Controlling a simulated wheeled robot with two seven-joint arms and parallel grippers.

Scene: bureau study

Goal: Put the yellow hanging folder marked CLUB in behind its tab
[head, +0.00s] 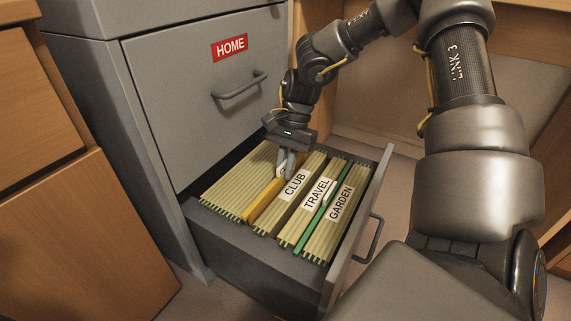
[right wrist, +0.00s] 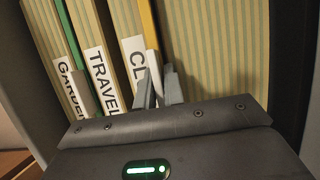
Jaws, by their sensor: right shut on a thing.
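The yellow hanging folder (head: 262,203) stands in the open drawer, between the plain folders on the left and the tab reading CLUB (head: 295,184). In the right wrist view the yellow folder (right wrist: 148,28) runs down between my fingers, beside the partly hidden CLUB tab (right wrist: 136,62). My right gripper (head: 285,166) is shut on the yellow folder's upper edge; the gripper (right wrist: 159,88) also shows in the right wrist view. Any lettering on the yellow folder is hidden. I cannot tell whether its hooks rest on the rails. My left gripper is not in view.
The TRAVEL tab (head: 315,194) and GARDEN tab (head: 341,203) stand to the right, with a green folder (head: 312,216) between them. The drawer front (head: 357,228) is at the right. A closed drawer labelled HOME (head: 229,48) rises behind. A wooden cabinet (head: 70,220) stands left.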

